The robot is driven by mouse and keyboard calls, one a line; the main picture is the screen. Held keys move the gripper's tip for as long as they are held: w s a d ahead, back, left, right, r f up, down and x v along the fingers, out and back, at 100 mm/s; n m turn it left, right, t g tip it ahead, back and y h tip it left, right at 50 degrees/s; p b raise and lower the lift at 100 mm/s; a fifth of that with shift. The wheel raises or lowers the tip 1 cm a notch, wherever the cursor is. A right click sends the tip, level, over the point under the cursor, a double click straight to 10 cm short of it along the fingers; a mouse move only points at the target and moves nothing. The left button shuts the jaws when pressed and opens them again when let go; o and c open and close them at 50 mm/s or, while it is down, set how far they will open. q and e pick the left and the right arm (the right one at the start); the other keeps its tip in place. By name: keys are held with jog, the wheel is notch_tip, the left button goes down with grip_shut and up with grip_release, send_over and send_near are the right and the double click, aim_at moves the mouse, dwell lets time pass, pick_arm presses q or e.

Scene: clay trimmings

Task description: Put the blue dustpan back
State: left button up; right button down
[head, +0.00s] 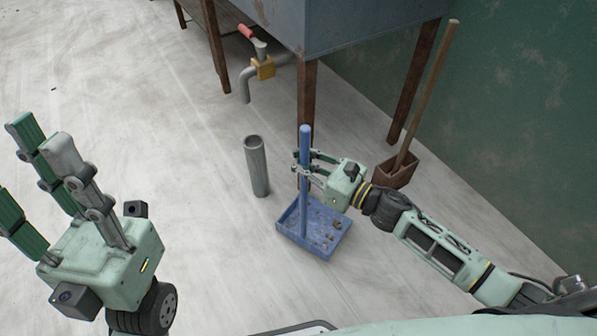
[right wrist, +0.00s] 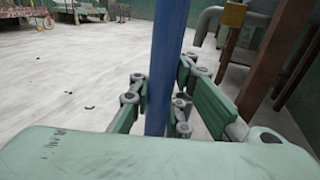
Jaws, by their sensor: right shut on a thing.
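The blue dustpan (head: 322,241) has a flat pan and a tall upright handle. Several small brown clay trimmings lie in the pan. The pan is at or close to the floor; I cannot tell whether it touches. My right gripper (head: 306,172) is shut on the upper part of the handle. In the right wrist view the blue handle (right wrist: 166,65) stands between the fingers of the right gripper (right wrist: 160,105). My left gripper (head: 40,165) is at the left, raised, with its fingers spread open and empty, far from the dustpan.
A grey upright tube (head: 257,166) stands on the floor just left of the dustpan. A brown box (head: 396,171) with a long wooden handle stands by the green wall (head: 520,120). A grey tank (head: 350,22) on rusty legs is behind. The floor at left is mostly clear.

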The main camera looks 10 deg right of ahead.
notch_tip(320, 180, down, 4)
jog(key=shift+r+b, duration=0.15)
jog(key=shift+b, duration=0.8)
jog(key=c, duration=1.7)
grip_release()
jog(key=shift+o, duration=0.2)
jog(key=shift+s+d, duration=0.1)
